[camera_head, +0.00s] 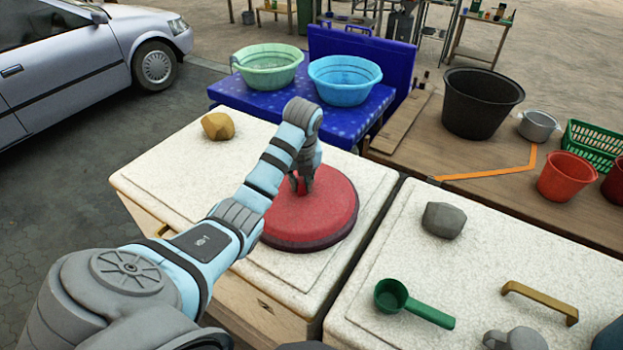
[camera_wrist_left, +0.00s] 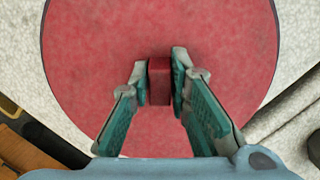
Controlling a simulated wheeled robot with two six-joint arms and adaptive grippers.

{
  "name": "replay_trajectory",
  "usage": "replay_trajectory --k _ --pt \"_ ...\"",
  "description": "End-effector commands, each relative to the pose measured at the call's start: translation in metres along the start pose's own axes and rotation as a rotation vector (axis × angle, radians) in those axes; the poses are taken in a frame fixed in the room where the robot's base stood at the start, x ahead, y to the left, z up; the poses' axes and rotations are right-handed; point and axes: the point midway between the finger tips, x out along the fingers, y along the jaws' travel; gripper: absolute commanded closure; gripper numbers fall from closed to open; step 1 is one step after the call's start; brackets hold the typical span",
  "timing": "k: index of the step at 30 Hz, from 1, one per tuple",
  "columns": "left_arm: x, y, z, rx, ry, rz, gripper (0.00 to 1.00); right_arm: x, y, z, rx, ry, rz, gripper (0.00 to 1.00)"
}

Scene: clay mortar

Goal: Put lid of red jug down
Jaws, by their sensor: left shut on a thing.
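The red round lid (camera_head: 335,205) lies level at the white slab top (camera_head: 175,185). It has a dark rim, and a small red block handle (camera_wrist_left: 159,80) stands at its middle. My left gripper (camera_head: 303,184) reaches down over the lid. In the left wrist view my left gripper (camera_wrist_left: 160,84) is shut on the handle, one finger on each side. I cannot tell whether the lid's underside touches the slab. No red jug body can be made out under the lid. My right gripper is not in view.
A yellowish stone (camera_head: 218,126) sits at the slab's back left. A second white slab (camera_head: 400,270) to the right bears a grey stone (camera_head: 443,220), a green scoop (camera_head: 392,296) and a brass handle (camera_head: 540,300). Basins (camera_head: 345,80) stand behind on a blue table.

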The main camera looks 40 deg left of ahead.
Motion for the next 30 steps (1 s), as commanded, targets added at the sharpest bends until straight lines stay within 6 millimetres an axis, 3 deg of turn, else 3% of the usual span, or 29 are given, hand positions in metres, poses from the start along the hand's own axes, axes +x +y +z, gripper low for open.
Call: replay_trajectory --k 6,16,17,20,30 --pt "0.016 0.0 -0.003 0.0 -0.001 0.0 1.0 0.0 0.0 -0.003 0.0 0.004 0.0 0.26" --pt "0.018 -0.002 -0.004 0.002 -0.001 -0.001 1.0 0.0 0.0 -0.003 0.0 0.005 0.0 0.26" --pt "0.019 -0.002 -0.004 0.002 0.0 0.0 0.8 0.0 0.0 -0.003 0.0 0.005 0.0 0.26" --pt "0.018 -0.002 -0.004 0.002 0.0 0.0 0.64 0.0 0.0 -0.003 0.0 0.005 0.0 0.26" --pt "0.018 -0.002 -0.004 0.002 -0.001 -0.001 0.63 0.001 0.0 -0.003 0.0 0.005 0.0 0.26"
